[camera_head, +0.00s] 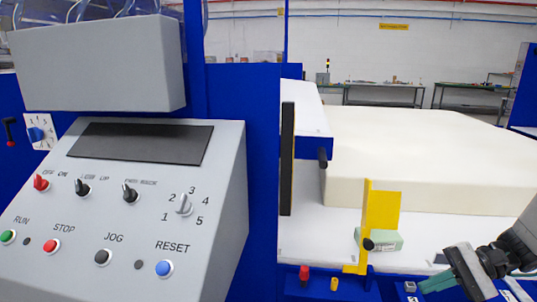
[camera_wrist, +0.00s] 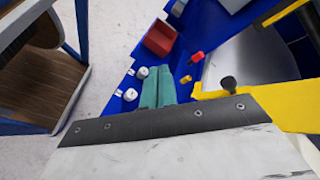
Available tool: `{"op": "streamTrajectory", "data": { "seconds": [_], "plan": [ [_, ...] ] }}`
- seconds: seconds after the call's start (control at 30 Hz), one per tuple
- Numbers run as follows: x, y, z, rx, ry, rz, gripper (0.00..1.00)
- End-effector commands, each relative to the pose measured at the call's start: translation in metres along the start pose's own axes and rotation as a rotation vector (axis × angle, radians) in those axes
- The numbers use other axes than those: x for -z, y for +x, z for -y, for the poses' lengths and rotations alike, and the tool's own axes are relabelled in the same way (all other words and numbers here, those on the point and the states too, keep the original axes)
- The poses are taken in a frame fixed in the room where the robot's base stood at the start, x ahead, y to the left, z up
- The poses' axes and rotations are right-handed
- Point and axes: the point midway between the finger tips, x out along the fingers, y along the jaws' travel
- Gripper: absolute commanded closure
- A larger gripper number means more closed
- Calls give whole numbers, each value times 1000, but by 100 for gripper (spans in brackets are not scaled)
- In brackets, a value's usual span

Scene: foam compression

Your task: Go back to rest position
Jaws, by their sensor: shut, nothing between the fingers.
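My gripper (camera_head: 432,285) is at the lower right of the head view, with its dark wrist and grey arm coming in from the right edge. Its teal fingers point left, near the front edge of the blue machine. In the wrist view the two teal fingers (camera_wrist: 158,88) lie side by side with no gap and hold nothing. Below the fingers a blue surface (camera_wrist: 120,118) carries white knobs, a red and a yellow button.
A grey control panel (camera_head: 130,225) fills the left. A large cream foam block (camera_head: 430,150) lies on the white bed. A yellow bracket (camera_head: 380,210) and a pale green block (camera_head: 385,241) stand near its front edge. In the wrist view a red box (camera_wrist: 160,38) shows.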

Motion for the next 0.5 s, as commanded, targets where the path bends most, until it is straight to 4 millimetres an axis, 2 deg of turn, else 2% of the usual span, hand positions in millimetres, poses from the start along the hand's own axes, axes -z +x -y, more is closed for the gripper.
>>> {"op": "streamTrajectory", "data": {
  "seconds": [0.23, 0.5],
  "plan": [
    [-69, 11, -4, -365, -70, -46, 100],
    [-136, 8, -11, -745, -249, -207, 100]
  ]
}}
